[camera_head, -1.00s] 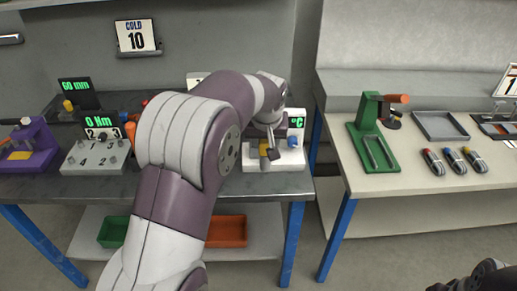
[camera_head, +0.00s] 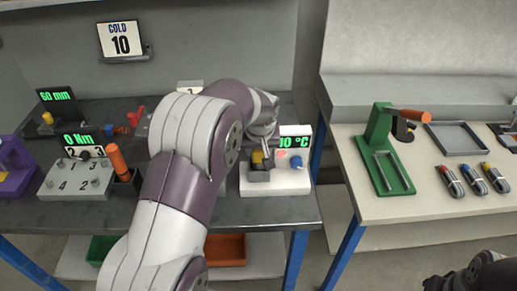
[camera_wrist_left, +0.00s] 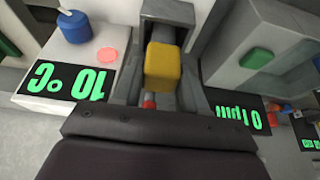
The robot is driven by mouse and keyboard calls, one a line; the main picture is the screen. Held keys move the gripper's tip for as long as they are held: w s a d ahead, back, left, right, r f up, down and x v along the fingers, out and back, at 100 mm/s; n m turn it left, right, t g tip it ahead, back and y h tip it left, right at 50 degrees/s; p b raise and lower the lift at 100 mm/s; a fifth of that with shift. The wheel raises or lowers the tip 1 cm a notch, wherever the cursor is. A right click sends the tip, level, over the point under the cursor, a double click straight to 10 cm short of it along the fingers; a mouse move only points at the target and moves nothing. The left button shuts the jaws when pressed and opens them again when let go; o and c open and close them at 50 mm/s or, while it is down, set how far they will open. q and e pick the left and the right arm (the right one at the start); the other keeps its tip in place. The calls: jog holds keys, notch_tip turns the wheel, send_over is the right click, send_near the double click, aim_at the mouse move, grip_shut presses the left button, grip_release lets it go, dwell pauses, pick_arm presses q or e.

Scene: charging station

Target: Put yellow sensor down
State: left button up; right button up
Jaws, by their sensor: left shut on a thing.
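The yellow sensor (camera_head: 257,157) is a small yellow block at the white temperature station (camera_head: 292,185), near the station's left part. In the left wrist view the yellow sensor (camera_wrist_left: 163,66) sits between the fingers. My left gripper (camera_head: 262,154) is shut on it; its arm covers part of the station's left side. The station's green display (camera_head: 296,142) reads 10 °C; it also shows upside down in the left wrist view (camera_wrist_left: 66,82). I cannot tell whether the sensor touches the station. A dark part, probably of my right arm (camera_head: 478,272), shows at bottom right; its fingers are not clear.
A white box with numbered spots (camera_head: 80,183) and an orange-handled tool (camera_head: 118,162) stand left of my arm. A blue knob (camera_wrist_left: 75,27) and a pink disc (camera_wrist_left: 107,56) are on the station. The right table holds a green stand (camera_head: 388,165), a grey tray (camera_head: 459,138) and several probes.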

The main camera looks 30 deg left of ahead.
pick_arm(q)
jog(key=shift+s+d+r, duration=0.1)
jog(key=shift+s+r, duration=0.05)
jog(key=shift+f, duration=0.2)
jog(key=o, duration=1.1)
jog(key=shift+r, duration=0.15)
jog(key=v, duration=1.2)
jog(key=s+d+f+m+g+h, duration=0.1)
jog(key=s+d+f+m, duration=0.2)
jog(key=s+d+f, duration=0.35)
jog(key=s+d+f+m+g+h, duration=0.1)
jog(key=s+d+f+m, duration=0.25)
jog(key=s+f, duration=0.5)
jog(key=r+p, duration=0.2)
jog(key=r, duration=0.1)
jog(key=r+p, duration=0.2)
jog(key=p, duration=0.1)
jog(key=r+p, duration=0.3)
jog(key=shift+s+a+r, duration=0.25)
jog(key=shift+s+r, duration=0.05)
jog(key=shift+s, duration=0.1)
